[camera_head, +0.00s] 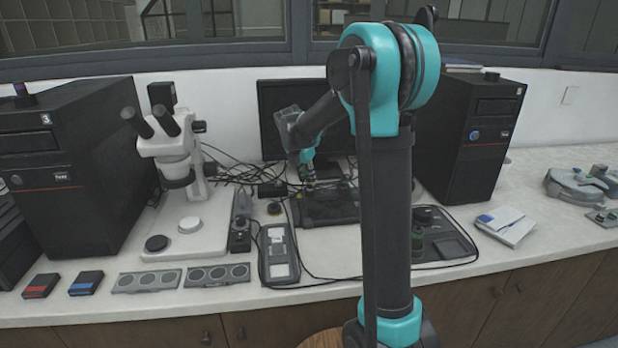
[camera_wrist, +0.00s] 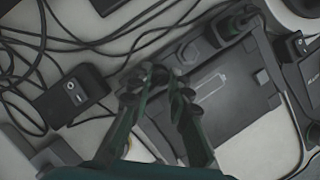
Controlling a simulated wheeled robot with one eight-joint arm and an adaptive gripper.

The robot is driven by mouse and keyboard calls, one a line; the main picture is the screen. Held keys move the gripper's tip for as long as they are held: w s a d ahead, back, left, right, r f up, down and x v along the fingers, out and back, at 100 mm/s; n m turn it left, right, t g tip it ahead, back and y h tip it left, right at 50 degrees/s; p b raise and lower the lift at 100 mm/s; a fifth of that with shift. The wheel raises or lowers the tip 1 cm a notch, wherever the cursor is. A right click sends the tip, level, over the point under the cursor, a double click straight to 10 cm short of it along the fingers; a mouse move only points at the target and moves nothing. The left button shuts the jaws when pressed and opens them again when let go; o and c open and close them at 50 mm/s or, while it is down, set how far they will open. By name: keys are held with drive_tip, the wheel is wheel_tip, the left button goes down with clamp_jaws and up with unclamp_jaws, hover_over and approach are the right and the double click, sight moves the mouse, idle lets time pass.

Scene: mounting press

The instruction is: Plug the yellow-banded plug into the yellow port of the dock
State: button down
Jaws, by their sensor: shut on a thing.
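My gripper (camera_head: 309,184) reaches down behind my arm over the back of the bench. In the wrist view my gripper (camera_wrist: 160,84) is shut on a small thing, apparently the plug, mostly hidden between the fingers. I cannot make out its yellow band. The fingertips are at the left edge of a flat dark device with a battery mark (camera_wrist: 229,93), which may be the dock. It shows in the head view as a dark slab (camera_head: 328,213). I cannot make out a yellow port, or whether the plug touches the device.
Loose black cables (camera_head: 238,175) tangle left of my gripper. A black switch box (camera_wrist: 72,95) lies among them. A monitor (camera_head: 277,105) stands behind, with black towers at both sides (camera_head: 75,165) (camera_head: 470,135). A microscope (camera_head: 172,150) stands left. The bench front is partly clear.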

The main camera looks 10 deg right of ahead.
drive_tip(key=shift+f, duration=0.25)
drive_tip(key=c, duration=1.3)
unclamp_jaws()
drive_tip(key=shift+c, duration=0.2)
drive_tip(key=shift+o, duration=0.6)
drive_tip(key=o, duration=0.4)
drive_tip(key=shift+o, duration=0.2)
drive_tip(key=shift+r, duration=3.75)
